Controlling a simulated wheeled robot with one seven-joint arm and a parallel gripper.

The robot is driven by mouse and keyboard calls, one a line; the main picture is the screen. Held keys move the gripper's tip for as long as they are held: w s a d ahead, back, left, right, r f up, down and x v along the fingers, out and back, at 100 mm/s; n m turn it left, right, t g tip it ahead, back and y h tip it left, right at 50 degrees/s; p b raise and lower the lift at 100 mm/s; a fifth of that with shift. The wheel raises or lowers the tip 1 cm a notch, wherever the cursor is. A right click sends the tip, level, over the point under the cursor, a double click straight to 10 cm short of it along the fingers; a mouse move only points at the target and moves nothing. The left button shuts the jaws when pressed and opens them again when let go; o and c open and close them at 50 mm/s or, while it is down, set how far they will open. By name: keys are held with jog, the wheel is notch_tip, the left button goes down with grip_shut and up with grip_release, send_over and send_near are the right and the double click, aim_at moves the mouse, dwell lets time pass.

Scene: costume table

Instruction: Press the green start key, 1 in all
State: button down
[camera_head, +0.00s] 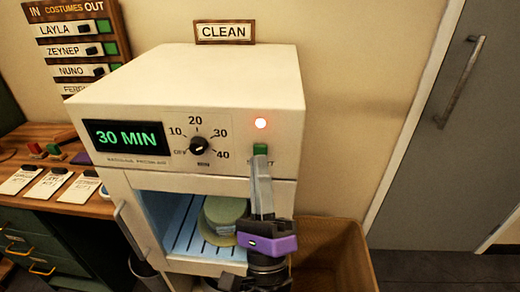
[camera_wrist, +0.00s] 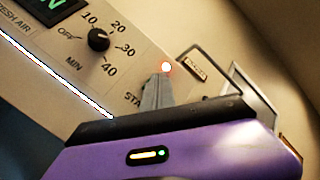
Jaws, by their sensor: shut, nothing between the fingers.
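In the wrist view the closed fingers (camera_wrist: 158,88) point at the panel just below the lamp (camera_wrist: 166,66) and hide the key. The display (camera_head: 126,137) reads 30 MIN. The dial (camera_head: 198,146) shows between the 20 and 30 marks; it is also in the wrist view (camera_wrist: 98,40).
The cabinet's lower compartment is open, with a green hat (camera_head: 224,213) on a slatted shelf. A wooden desk (camera_head: 85,205) with cards stands at left, a brown bin (camera_head: 345,255) at right.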

jog(key=shift+s, duration=0.1)
jog(key=shift+s+a+p, duration=0.1)
jog(key=shift+s+p, duration=0.6)
jog(key=shift+s, duration=1.75)
